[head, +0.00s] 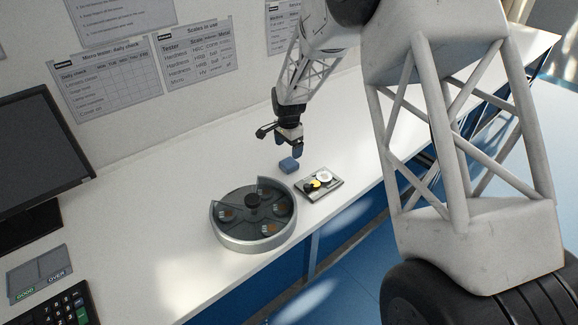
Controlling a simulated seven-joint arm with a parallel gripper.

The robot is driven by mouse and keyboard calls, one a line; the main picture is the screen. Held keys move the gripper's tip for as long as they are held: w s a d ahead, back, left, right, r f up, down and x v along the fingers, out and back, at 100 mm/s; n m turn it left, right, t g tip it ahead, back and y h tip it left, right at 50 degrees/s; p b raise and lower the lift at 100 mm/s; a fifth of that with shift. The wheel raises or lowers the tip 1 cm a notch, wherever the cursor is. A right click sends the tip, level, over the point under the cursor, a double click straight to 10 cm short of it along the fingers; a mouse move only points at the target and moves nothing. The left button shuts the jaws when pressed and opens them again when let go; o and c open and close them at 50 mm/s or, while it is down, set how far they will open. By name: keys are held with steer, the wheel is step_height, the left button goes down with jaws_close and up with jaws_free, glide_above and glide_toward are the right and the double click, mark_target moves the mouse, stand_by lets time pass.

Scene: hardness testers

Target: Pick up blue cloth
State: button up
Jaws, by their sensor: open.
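The blue cloth (289,165) is a small folded block lying on the white bench, between the round carousel and the back part of the bench. My gripper (290,148) is just above and behind it, pointing down, with dark fingers that have bluish tips. The gripper is open, and no object shows between the fingers. A small gap appears between the fingertips and the cloth, though the exact height is hard to tell.
A round grey carousel (253,240) with compartments stands left of the cloth. A small tray (333,194) with yellow and white round items lies close to its right. A monitor (40,160), a GOOD/OVER plate (38,270) and a keypad (62,310) are at left. The bench behind is clear.

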mark_target(290, 162)
steer(key=shift+f, duration=1.3)
steer(key=shift+d+f, duration=0.2)
steer(key=shift+f, duration=2.4)
steer(key=c, duration=1)
steer(key=shift+r, duration=0.1)
